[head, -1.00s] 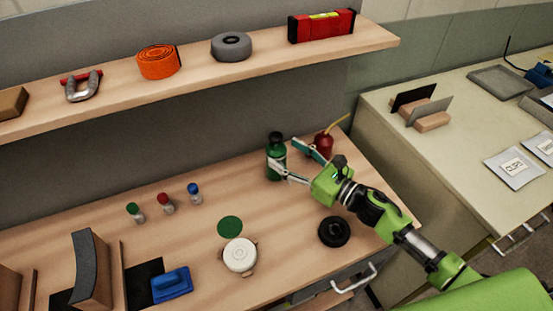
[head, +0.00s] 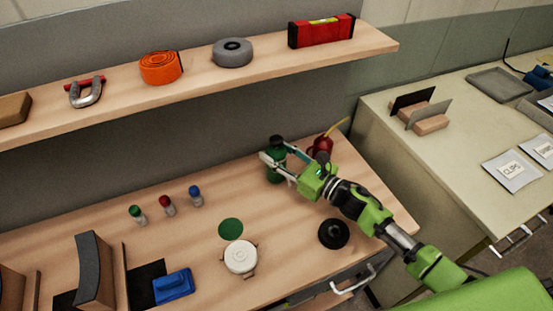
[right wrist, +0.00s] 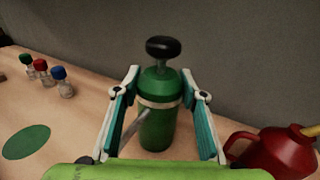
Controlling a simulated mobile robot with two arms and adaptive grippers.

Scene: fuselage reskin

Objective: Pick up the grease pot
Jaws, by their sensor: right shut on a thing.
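The green pot (head: 275,175) with a black knob on top stands upright on the wooden bench near the back wall, and I take it to be the grease pot. It also shows in the middle of the right wrist view (right wrist: 158,88). My right gripper (head: 273,156) is shut on it, with one finger on each side of its body. The pot looks to be on the bench or very near it. My left gripper is not in view.
A red oil can (head: 322,145) stands close to the right of the pot. Small capped bottles (head: 168,205), a green disc (head: 231,229), a white round part (head: 240,257) and a black round part (head: 333,233) lie around. A shelf (head: 200,80) overhangs behind.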

